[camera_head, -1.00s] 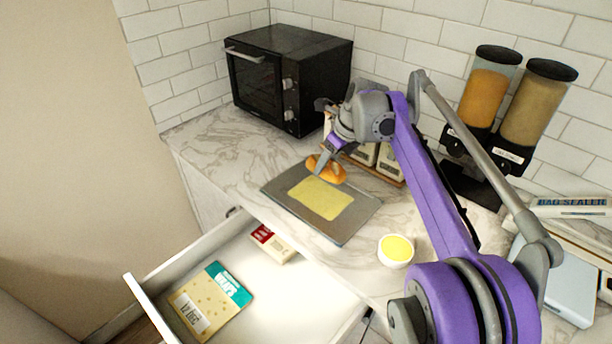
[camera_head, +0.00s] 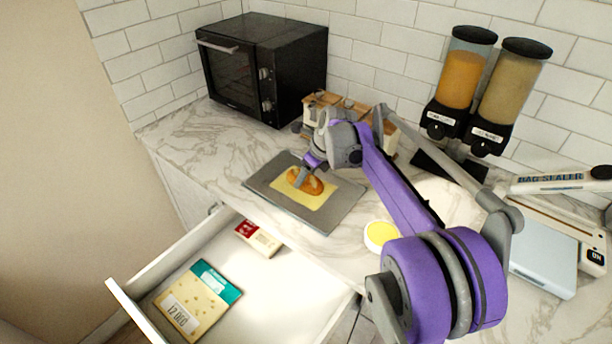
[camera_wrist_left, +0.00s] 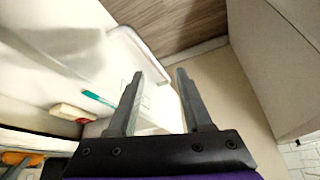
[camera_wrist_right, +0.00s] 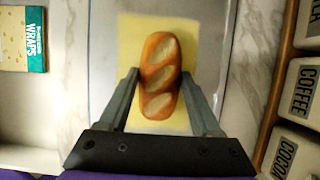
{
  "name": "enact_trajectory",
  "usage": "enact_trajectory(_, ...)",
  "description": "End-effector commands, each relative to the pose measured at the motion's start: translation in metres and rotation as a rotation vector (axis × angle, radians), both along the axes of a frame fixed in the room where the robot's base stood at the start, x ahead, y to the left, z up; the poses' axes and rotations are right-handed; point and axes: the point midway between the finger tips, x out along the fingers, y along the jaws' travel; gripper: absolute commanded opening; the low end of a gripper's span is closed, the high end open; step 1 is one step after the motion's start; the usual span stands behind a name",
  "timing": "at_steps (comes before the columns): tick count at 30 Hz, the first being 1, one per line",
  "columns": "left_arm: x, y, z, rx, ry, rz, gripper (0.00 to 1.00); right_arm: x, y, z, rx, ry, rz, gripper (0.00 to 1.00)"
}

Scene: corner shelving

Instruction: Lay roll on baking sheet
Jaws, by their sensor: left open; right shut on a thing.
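The brown scored roll (camera_head: 308,182) is over the yellow sheet (camera_head: 316,200) on the grey baking sheet (camera_head: 346,205). My right gripper (camera_head: 303,177) is shut on the roll from above. In the right wrist view the roll (camera_wrist_right: 160,76) sits between the two fingers, over the yellow sheet (camera_wrist_right: 130,60). Whether the roll touches the sheet beneath is hard to tell. My left gripper (camera_wrist_left: 158,75) is open and empty in the left wrist view, apart from the counter things.
A black oven (camera_head: 262,68) stands behind the baking sheet. Labelled canisters (camera_wrist_right: 304,88) are close to its right. A yellow-filled bowl (camera_head: 380,234) is in front, and an open drawer (camera_head: 280,292) holds boxes. Two dispensers (camera_head: 462,75) stand at the back right.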

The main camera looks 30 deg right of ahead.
Motion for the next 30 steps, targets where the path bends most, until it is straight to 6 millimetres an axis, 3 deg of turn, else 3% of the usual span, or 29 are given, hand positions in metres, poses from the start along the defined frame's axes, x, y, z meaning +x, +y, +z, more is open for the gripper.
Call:
enact_trajectory(6,0.0,0.0,-0.001,0.0,0.001,0.0,0.5,0.0,0.0,-0.002,0.0,0.0,0.0,0.12)
enact_trajectory(7,0.0,0.0,-0.002,0.0,0.001,0.0,0.5,0.0,0.0,-0.002,0.0,0.0,0.0,0.67)
enact_trajectory(12,0.0,0.0,-0.001,0.0,0.0,0.0,0.5,0.0,0.0,-0.001,0.0,0.0,0.0,0.95)
enact_trajectory(23,0.0,0.0,0.001,0.0,0.0,0.0,0.5,-0.001,-0.001,0.004,0.0,0.0,-0.001,0.95)
enact_trajectory(30,0.001,0.0,0.004,0.0,-0.001,0.0,0.5,-0.016,-0.007,0.043,-0.001,-0.001,-0.002,0.95)
